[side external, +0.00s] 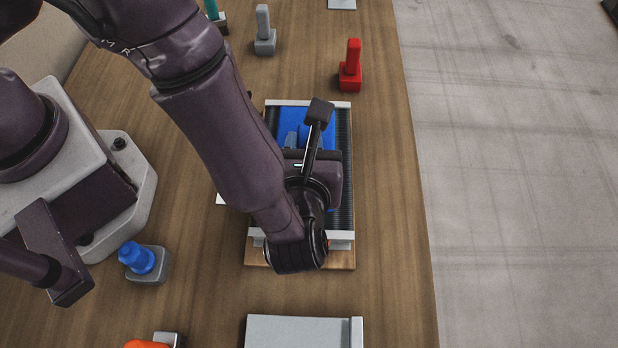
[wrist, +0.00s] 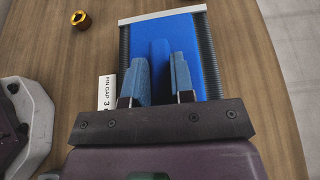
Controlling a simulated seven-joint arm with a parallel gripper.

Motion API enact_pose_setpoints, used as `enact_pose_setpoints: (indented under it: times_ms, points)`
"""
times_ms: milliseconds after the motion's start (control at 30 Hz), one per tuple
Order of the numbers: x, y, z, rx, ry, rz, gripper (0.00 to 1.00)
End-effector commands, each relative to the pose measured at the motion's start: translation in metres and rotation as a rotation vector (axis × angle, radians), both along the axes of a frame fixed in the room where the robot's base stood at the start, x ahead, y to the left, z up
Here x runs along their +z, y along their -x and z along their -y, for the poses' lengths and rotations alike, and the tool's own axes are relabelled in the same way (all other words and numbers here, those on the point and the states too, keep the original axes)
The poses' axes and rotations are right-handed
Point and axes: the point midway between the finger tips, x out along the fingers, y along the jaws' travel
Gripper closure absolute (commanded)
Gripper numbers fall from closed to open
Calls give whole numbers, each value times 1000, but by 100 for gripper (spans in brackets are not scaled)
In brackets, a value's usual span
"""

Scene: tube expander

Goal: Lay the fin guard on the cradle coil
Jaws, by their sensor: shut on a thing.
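The fin guard is a flat blue panel (wrist: 208,50) with a raised blue grip along its middle; it also shows in the side external view (side external: 287,118). My gripper (wrist: 159,60) is shut on the raised grip, one finger on each side. The panel is over the cradle coil, a dark finned block with pale end plates; a bare finned edge shows in the side external view (side external: 346,180), and the far end plate in the wrist view (wrist: 162,15). The panel lies within the coil's outline, but I cannot tell whether it touches the fins. My wrist hides much of both.
A red upright tool (side external: 351,66) and a grey one (side external: 264,32) stand beyond the coil. A blue-topped piece (side external: 140,258) is at left, a pale flat block (side external: 300,332) in front. A brass nut (wrist: 81,19) and a "FIN GAP 3" card (wrist: 106,88) lie left of the coil.

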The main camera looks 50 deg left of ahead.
Motion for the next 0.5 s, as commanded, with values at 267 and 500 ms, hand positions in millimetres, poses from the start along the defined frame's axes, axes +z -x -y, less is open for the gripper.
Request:
enact_pose_setpoints:
  times_ms: [267, 500]
  points:
    - [-4, 0, 0, 0, -1, -1, 100]
    - [-7, 0, 0, 0, -1, 1, 100]
